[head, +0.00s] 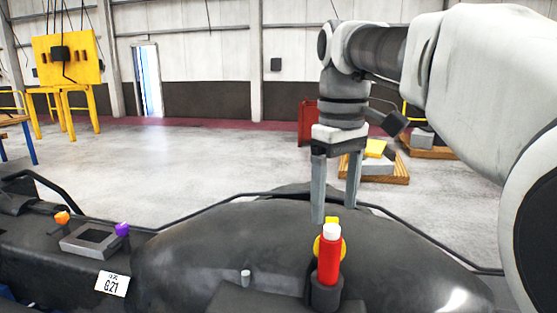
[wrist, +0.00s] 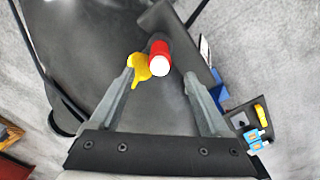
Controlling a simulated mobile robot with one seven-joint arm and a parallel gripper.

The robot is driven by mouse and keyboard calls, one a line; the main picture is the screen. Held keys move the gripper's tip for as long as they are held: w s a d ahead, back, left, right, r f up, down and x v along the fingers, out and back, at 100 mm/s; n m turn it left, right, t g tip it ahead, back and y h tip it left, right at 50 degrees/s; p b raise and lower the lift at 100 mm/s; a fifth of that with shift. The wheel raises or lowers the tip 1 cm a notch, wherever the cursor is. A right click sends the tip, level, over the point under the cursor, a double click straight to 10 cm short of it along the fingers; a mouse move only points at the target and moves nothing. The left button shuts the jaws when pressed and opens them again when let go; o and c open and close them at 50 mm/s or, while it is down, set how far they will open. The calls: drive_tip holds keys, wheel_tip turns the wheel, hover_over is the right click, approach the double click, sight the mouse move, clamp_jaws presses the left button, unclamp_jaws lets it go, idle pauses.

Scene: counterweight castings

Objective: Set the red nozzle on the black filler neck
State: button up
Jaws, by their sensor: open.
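The red nozzle (head: 329,258) with a white tip stands upright at the black filler neck (head: 326,293), its lower end in or on the neck's collar; how deep it sits is hidden. A yellow part (head: 318,246) shows just behind it. In the wrist view the red nozzle (wrist: 160,50) is seen from above, with the yellow part (wrist: 138,68) close at its left. My gripper (head: 335,214) is open and empty, fingers pointing down, above and behind the nozzle in the head view. In the wrist view the nozzle lies ahead, between the lines of the two fingers.
The dark casting (head: 200,250) carries a small grey peg (head: 245,276), a square frame (head: 90,241), orange (head: 62,217) and purple (head: 123,229) knobs, and a label (head: 112,283). A black hose or rail runs behind. Pallets (head: 390,175) stand farther back on open floor.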

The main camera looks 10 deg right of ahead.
wheel_tip(320, 180, up, 6)
drive_tip(key=shift+f+p, duration=0.1)
drive_tip(key=shift+p, duration=0.3)
drive_tip(key=s+f+m+t, duration=0.2)
drive_tip(key=s+f+m, duration=0.1)
drive_tip(key=s+f, duration=0.4)
drive_tip(key=s+f+m+t, duration=0.3)
drive_tip(key=s+f, duration=0.3)
drive_tip(key=f, duration=0.6)
drive_tip(key=shift+s+f+t, duration=0.2)
drive_tip(key=shift+s+t, duration=0.1)
drive_tip(key=shift+s, duration=0.05)
